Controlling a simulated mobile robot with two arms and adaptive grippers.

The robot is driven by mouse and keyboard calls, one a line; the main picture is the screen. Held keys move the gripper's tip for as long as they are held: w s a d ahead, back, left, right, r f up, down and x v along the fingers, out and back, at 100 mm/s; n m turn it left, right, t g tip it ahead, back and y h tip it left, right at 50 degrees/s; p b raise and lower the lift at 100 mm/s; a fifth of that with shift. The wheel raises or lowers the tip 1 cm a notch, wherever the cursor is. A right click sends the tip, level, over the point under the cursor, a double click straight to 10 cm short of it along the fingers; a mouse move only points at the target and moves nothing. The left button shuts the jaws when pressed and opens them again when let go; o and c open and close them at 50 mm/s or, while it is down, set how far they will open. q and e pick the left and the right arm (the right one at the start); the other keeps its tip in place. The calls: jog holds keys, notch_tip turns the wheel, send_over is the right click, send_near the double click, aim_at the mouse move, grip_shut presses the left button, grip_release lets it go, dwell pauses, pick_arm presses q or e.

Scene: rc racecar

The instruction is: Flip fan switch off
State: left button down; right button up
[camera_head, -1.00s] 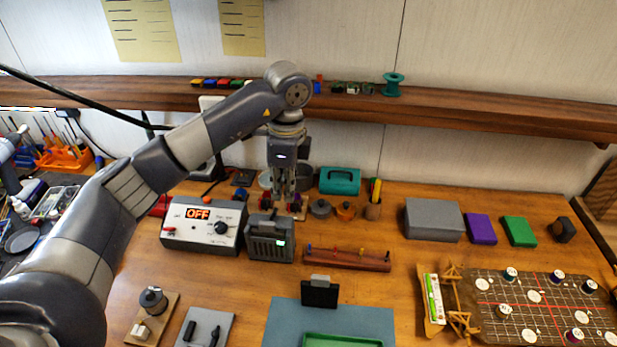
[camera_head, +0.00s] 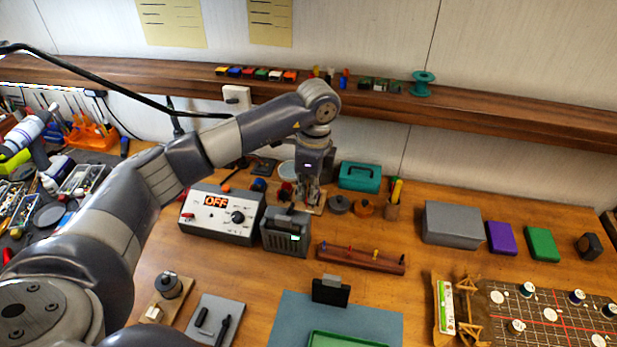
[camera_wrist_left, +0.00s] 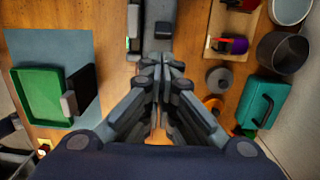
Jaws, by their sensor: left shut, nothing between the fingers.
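The fan appears to be the small grey box (camera_head: 285,237) with a slotted front and a small green light, standing on the bench right of the white control box. In the left wrist view the grey box (camera_wrist_left: 148,12) is at the top centre, with a green strip on its left side and a dark part on its top that may be the switch. My left gripper (camera_head: 303,207) points down just behind the box. In the left wrist view its fingertips (camera_wrist_left: 155,64) are together and empty, at the box's near edge; contact cannot be told. My right gripper is out of view.
The control box (camera_head: 218,215) reads OFF. A teal case (camera_head: 361,177), round tins (camera_head: 339,204) and a small board (camera_head: 318,202) stand close behind. A wooden rack (camera_head: 360,260) lies at front right. A shelf (camera_head: 470,115) runs along the wall above.

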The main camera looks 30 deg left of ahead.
aim_at(291, 209)
pick_arm(q)
notch_tip(291, 209, down, 4)
jog(key=shift+s+a+r+p, duration=0.15)
jog(key=shift+p, duration=0.5)
jog(key=shift+f, duration=0.55)
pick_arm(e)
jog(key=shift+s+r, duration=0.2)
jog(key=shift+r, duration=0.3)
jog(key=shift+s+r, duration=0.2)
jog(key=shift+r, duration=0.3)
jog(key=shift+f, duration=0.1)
